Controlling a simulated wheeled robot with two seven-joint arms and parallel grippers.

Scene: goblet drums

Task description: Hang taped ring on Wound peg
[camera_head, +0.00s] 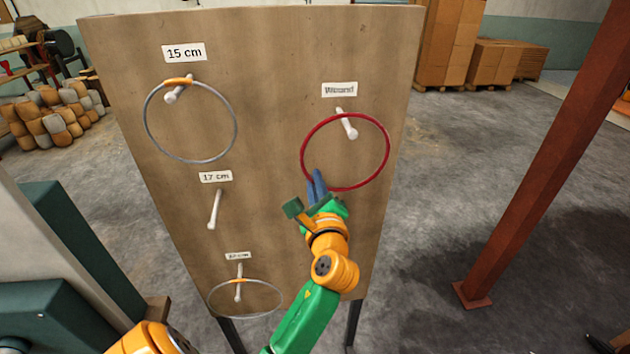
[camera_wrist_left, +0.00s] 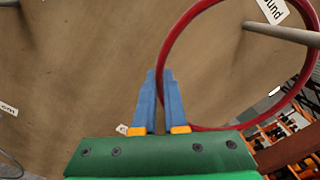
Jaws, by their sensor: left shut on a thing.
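A red ring (camera_head: 304,137) is held upright in front of the board's right side; it also shows in the left wrist view (camera_wrist_left: 166,55). My left gripper (camera_head: 317,182) is shut on its lower left rim. The peg (camera_head: 347,125) under the label reading "Wound" (camera_head: 339,90) is white and sticks out from the board. In the head view its tip appears inside the ring's outline, near the top rim. The left wrist view shows this peg (camera_wrist_left: 285,34) at the upper right. I cannot tell whether the ring is around the peg or only in front of it. My right gripper is not in view.
The wooden board (camera_head: 270,60) also bears a "15 cm" peg (camera_head: 177,93) with a grey ring (camera_head: 236,126), an empty "17 cm" peg (camera_head: 214,210), and a lower peg (camera_head: 238,290) with another ring (camera_head: 250,316). A rust-red post (camera_head: 545,150) stands at right, with open floor between.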

